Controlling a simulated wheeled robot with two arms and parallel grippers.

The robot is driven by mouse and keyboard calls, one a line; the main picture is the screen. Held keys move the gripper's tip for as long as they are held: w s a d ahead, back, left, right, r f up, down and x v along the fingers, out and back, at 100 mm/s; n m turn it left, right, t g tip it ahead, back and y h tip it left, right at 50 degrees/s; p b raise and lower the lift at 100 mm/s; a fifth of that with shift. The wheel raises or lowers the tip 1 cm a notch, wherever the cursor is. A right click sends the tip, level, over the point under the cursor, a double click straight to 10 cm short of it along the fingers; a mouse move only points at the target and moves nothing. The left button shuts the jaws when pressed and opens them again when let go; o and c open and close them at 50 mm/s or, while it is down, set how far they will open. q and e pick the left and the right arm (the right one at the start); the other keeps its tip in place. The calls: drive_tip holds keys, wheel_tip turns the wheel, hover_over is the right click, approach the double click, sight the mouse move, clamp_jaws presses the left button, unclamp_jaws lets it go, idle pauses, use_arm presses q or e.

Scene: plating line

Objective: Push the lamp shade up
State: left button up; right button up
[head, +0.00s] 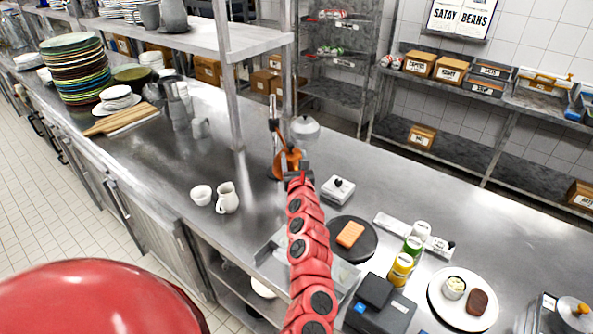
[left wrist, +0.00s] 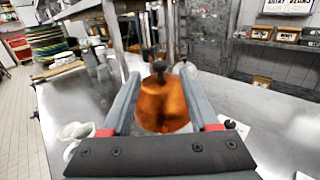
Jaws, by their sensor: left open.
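The lamp shade (head: 287,163) is a copper-orange shade low on a lamp with a thin dark upright (head: 273,125), standing on the steel counter (head: 160,180). In the left wrist view the shade (left wrist: 162,100) fills the space between the two grey fingers, with a dark knob on its top. My left gripper (head: 299,174) is open and right at the shade; its fingers (left wrist: 160,76) stand on either side of it. I cannot tell whether they touch it. The red arm hides part of the lamp's lower area. My right gripper is not in view.
A shelf post (head: 228,80) rises left of the lamp. A silver domed object (head: 305,128) stands behind it. A white jug (head: 227,198) and cup (head: 201,195) stand to the left.

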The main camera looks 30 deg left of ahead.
use_arm(q)
drive_tip(key=p+v, duration=0.3)
drive_tip(key=v, duration=0.3)
idle(0.4)
